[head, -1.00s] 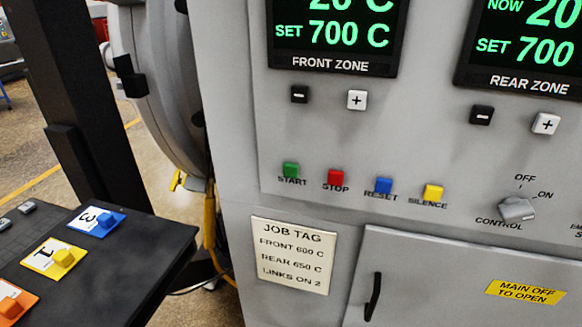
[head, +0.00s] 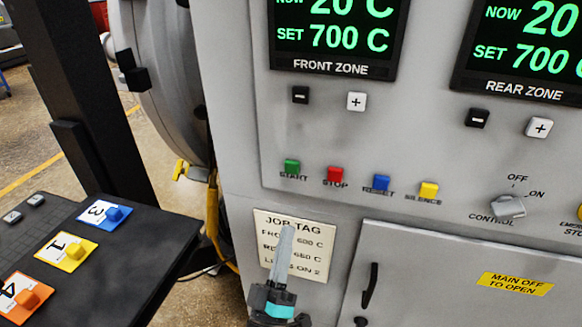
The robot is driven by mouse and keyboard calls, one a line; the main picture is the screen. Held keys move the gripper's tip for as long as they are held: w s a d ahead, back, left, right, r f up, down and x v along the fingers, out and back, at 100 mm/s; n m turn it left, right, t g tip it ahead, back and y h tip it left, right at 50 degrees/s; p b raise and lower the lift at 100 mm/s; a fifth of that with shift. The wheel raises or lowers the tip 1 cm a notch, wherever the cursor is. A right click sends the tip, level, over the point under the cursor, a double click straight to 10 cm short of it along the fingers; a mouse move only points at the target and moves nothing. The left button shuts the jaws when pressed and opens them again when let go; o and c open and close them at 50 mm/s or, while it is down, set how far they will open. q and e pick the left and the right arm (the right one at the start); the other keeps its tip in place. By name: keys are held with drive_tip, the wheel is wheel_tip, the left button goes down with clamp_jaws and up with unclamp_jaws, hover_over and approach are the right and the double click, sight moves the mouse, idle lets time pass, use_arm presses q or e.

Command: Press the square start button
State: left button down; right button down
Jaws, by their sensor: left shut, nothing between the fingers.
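My left gripper (head: 285,232) is shut and empty. It points upward in front of the job tag, below the START button and apart from it in the picture. My right gripper is not in view.
The red STOP (head: 335,174), blue RESET (head: 381,183) and yellow SILENCE (head: 428,190) buttons continue the row. A CONTROL knob (head: 508,207) is further right. The job tag (head: 318,262) is partly hidden. A dark table (head: 150,250) with numbered cards stands at left.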

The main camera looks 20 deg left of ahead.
sight(292, 167)
use_arm(q)
wheel_tip(292, 167, up, 7)
drive_tip(key=s+a+n+t+y, duration=0.1)
drive_tip(key=s+n+y, duration=0.1)
drive_tip(key=n+y, duration=0.2)
drive_tip(key=shift+a+f+n+t+y, duration=0.15)
drive_tip(key=shift+a+n+t+y, duration=0.15)
drive_tip(key=shift+a+n+y, duration=0.15)
drive_tip(key=shift+w+d, duration=0.1)
drive_tip(key=shift+w, duration=0.05)
drive_tip(key=shift+w+b, duration=1.55)
drive_tip(key=shift+w, duration=2.75)
drive_tip(key=shift+w, duration=0.4)
